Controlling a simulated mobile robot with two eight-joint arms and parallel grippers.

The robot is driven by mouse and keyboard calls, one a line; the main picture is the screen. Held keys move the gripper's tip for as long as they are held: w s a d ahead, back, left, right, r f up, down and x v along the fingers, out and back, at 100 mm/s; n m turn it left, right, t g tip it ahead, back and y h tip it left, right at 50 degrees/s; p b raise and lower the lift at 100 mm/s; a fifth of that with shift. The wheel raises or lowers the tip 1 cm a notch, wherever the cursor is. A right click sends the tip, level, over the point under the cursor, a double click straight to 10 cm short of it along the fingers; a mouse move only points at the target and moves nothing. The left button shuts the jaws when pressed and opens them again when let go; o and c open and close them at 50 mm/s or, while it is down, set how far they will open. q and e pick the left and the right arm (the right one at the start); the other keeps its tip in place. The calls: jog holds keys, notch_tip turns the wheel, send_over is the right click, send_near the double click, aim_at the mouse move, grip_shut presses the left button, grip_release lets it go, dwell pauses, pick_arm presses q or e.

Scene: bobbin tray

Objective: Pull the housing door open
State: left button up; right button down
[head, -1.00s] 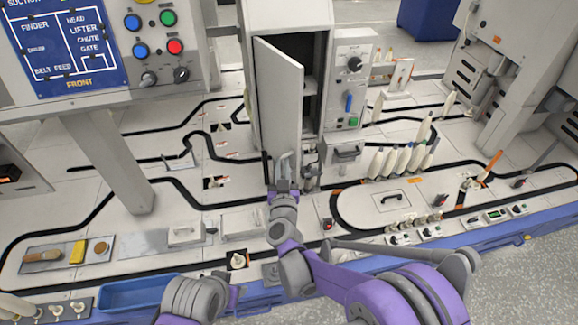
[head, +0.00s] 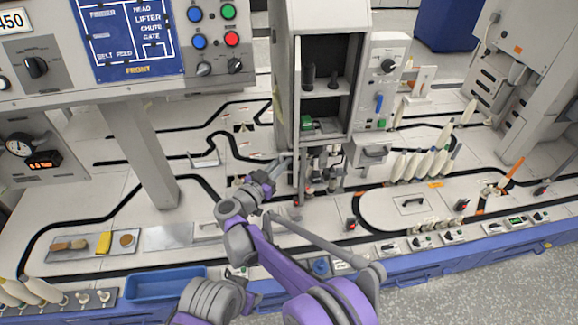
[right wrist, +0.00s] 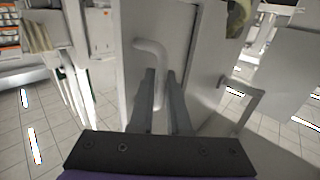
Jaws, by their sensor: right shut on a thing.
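The grey housing (head: 330,18) stands at the centre of the head view with its front open. Its door (head: 297,115) is swung out at the left side and shows nearly edge-on. My right gripper (head: 284,162) is low beside the door, shut on the door handle. In the right wrist view, the pale bent handle (right wrist: 150,48) stands on the flat door panel (right wrist: 180,30) and runs down between the two fingers of the gripper (right wrist: 161,78). The inside of the housing shows dark upright parts and a green part. My left gripper is not in view.
A control box (head: 388,85) with a knob and blue lever adjoins the housing on the right. White bobbins (head: 425,162) stand right of it. A sloped sign panel (head: 127,40) on a post stands left. A blue tray (head: 166,284) lies at the front left.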

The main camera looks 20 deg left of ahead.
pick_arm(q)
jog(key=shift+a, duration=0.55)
pick_arm(e)
jog(key=shift+a+r+m+g+h, duration=0.1)
jog(key=shift+a+m+g+h, duration=0.4)
jog(key=shift+a+h, duration=0.5)
jog(key=c, duration=1.2)
grip_release()
jog(key=shift+w, duration=0.1)
jog(key=shift+o, duration=0.2)
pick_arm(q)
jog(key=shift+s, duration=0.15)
